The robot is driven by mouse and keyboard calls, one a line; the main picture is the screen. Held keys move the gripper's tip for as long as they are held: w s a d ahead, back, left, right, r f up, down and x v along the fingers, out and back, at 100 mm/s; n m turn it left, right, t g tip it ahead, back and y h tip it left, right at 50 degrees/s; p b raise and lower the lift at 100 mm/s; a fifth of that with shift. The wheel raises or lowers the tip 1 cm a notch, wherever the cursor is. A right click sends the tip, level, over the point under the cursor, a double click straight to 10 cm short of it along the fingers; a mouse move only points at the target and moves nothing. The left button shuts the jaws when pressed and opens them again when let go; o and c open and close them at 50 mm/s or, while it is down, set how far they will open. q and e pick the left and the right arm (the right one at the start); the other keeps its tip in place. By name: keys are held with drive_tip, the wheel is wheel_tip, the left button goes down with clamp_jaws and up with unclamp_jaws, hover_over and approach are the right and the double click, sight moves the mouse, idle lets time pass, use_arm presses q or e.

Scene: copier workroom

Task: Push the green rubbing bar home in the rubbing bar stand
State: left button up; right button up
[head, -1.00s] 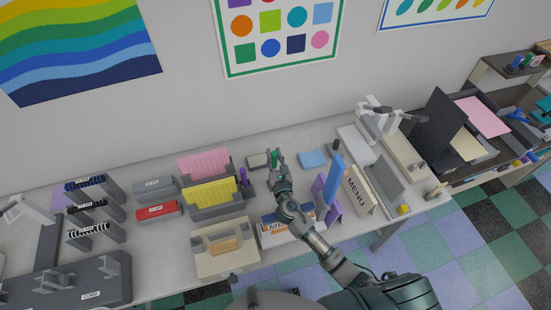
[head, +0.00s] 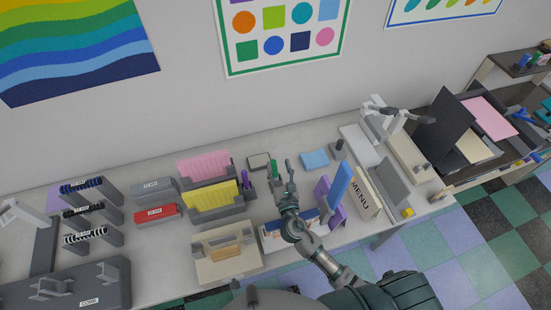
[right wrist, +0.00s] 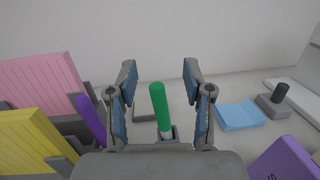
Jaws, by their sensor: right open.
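The green rubbing bar (right wrist: 159,105) stands nearly upright in the small grey rubbing bar stand (right wrist: 172,132) in the right wrist view. A short pale part shows below the green, and its lower end is hidden in the stand. In the head view the bar (head: 274,171) shows as a small green piece between my fingers; the stand is hard to make out there. My right gripper (right wrist: 160,84) is open, one finger on each side of the bar, with gaps between. In the head view my right gripper (head: 281,168) points toward the wall. My left gripper is not in view.
A purple bar (right wrist: 91,120) and a rack with yellow (right wrist: 33,143) and pink (right wrist: 42,83) sheets stand left. A blue pad (right wrist: 239,116) and a grey block with a dark knob (right wrist: 281,92) lie right. A purple holder (right wrist: 283,160) stands near right.

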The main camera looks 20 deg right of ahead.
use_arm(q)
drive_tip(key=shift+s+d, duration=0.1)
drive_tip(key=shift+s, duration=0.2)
use_arm(e)
drive_tip(key=s, duration=0.1)
drive_tip(key=s+f, duration=0.1)
drive_tip(key=s, duration=0.1)
drive_tip(key=shift+s+a+f, duration=0.2)
drive_tip(key=shift+s+f, duration=0.15)
drive_tip(key=shift+s, duration=0.05)
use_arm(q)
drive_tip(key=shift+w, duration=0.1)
use_arm(e)
drive_tip(key=shift+r, duration=0.15)
